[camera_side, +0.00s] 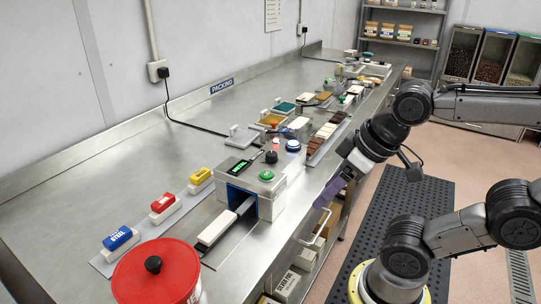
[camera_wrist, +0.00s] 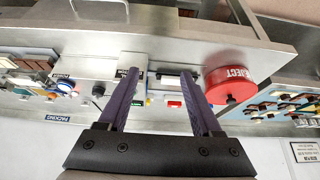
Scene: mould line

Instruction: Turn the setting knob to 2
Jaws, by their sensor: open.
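A small black knob (camera_side: 271,157), which looks like the setting knob, stands on the bench between the metal machine (camera_side: 265,203) and a blue button (camera_side: 293,146). It also shows in the wrist view as a dark round shape (camera_wrist: 98,90), left of my fingers. Its pointer and numbers are too small to read. My gripper (camera_side: 328,194) has purple fingers and hangs off the bench's front edge, to the right of the machine and apart from the knob. In the wrist view my gripper (camera_wrist: 159,72) is open, with nothing held between the fingers.
The machine has a green button (camera_side: 266,175) and a lit green display on top. A red bin (camera_side: 160,272) stands front left. Red, yellow and blue blocks lie on a strip. Chocolate bars (camera_side: 325,131) and trays stand beyond the blue button. The bench's back left is clear.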

